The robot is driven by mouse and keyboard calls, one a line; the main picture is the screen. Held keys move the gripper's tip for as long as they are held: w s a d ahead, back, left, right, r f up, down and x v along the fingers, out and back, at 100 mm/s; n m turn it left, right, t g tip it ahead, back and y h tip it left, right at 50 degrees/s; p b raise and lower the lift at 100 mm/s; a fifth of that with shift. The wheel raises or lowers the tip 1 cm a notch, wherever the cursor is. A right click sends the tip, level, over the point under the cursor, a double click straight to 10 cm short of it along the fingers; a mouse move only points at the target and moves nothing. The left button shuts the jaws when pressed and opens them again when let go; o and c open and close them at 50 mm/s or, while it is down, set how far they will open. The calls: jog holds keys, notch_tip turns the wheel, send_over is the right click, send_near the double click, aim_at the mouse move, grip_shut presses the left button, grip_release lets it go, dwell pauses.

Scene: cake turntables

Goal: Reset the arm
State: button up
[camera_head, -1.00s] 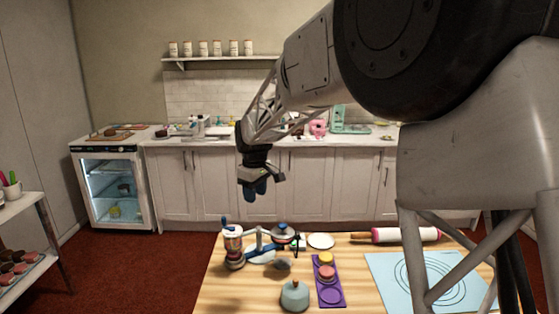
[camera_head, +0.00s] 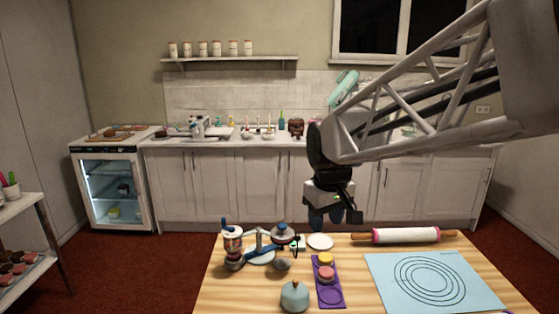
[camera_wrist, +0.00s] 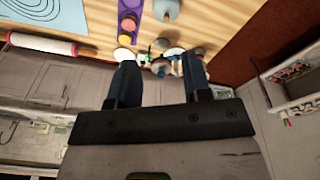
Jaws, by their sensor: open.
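My gripper (camera_head: 335,216) hangs in the air at the far edge of the wooden table, its fingers pointing down. It also shows in the wrist view (camera_wrist: 157,72), with its two dark blue fingers apart and nothing between them. Below it on the table (camera_head: 235,293) are a purple tray (camera_head: 330,298) with a yellow and a pink round piece, a grey-blue lidded pot (camera_head: 295,296), and a small blue-and-white stand (camera_head: 262,254). The gripper touches none of these.
A white rolling pin (camera_head: 405,235) lies at the table's back right, and a light blue mat (camera_head: 385,290) with printed rings lies in front of it. A white plate (camera_head: 320,241) lies near the gripper. A counter (camera_head: 250,142) and glass-door fridge (camera_head: 113,190) stand behind.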

jog(key=s+d+f+m, duration=0.2)
jog(key=s, duration=0.5)
jog(key=s+d+f+m, duration=0.1)
jog(key=s+d+f, duration=0.1)
jog(key=s, duration=0.6)
jog(key=s+d+f+m+t, duration=0.1)
jog(key=s+d, duration=0.3)
jog(key=s, duration=0.4)
jog(key=shift+d+f+m, duration=0.25)
jog(key=shift+f+m, duration=0.35)
jog(key=shift+m, duration=0.2)
